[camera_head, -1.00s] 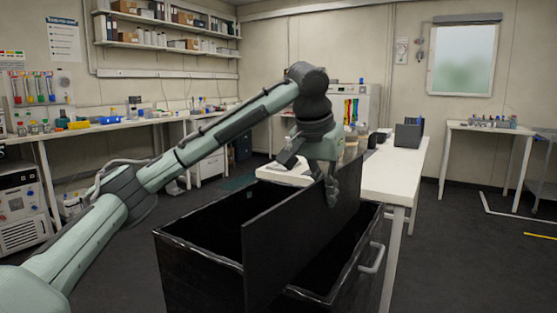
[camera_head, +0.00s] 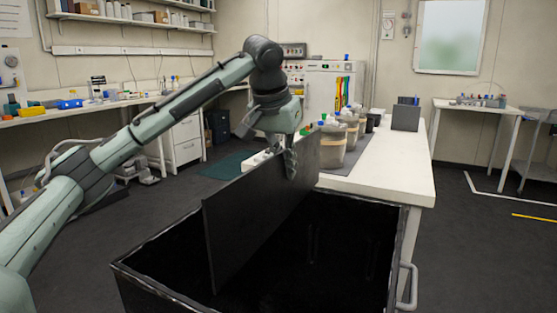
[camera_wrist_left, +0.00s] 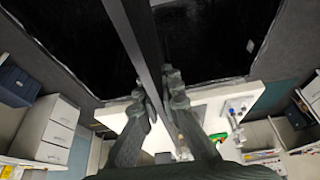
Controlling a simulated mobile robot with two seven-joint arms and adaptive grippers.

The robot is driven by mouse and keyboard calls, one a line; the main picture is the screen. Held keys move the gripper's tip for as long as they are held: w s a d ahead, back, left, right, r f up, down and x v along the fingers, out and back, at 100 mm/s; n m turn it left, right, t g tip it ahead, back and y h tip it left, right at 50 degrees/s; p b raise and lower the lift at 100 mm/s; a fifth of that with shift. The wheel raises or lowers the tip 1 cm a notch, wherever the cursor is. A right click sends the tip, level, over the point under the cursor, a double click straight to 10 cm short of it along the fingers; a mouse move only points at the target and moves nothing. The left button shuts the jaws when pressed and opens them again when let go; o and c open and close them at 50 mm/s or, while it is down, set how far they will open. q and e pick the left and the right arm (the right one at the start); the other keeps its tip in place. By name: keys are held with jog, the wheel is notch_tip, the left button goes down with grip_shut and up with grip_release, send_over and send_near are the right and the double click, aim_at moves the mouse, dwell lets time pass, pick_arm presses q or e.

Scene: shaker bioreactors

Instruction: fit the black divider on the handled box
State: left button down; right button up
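The black divider (camera_head: 255,215) is a flat upright panel, standing well above the rim of the handled box. The handled box (camera_head: 160,240) is black and open-topped, with a light handle (camera_head: 408,287) on its right side. My left gripper (camera_head: 290,172) is shut on the divider's top edge near its far end. In the left wrist view the divider (camera_wrist_left: 135,30) runs between the fingers (camera_wrist_left: 160,98) over the dark box interior. The divider's lower edge is hard to see against the black interior; I cannot tell whether it touches the floor or walls. My right gripper is not in view.
A white table (camera_head: 385,175) stands right behind the box, with lidded containers (camera_head: 333,148) and a grey box (camera_head: 406,116) on it. A bench (camera_head: 95,105) lies along the left wall. Dark open floor (camera_head: 480,245) lies to the right.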

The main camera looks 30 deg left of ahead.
aim_at(286, 216)
pick_arm(q)
jog(key=shift+w+a, duration=0.1)
jog(key=shift+a, duration=0.05)
jog(key=shift+f, duration=4)
jog(key=shift+f+b, duration=0.1)
jog(key=shift+b, duration=0.2)
jog(key=shift+f+b, duration=0.55)
jog(key=shift+b, duration=0.1)
jog(key=shift+f+b, duration=0.65)
jog(key=shift+b, duration=0.05)
jog(key=shift+f, duration=2.05)
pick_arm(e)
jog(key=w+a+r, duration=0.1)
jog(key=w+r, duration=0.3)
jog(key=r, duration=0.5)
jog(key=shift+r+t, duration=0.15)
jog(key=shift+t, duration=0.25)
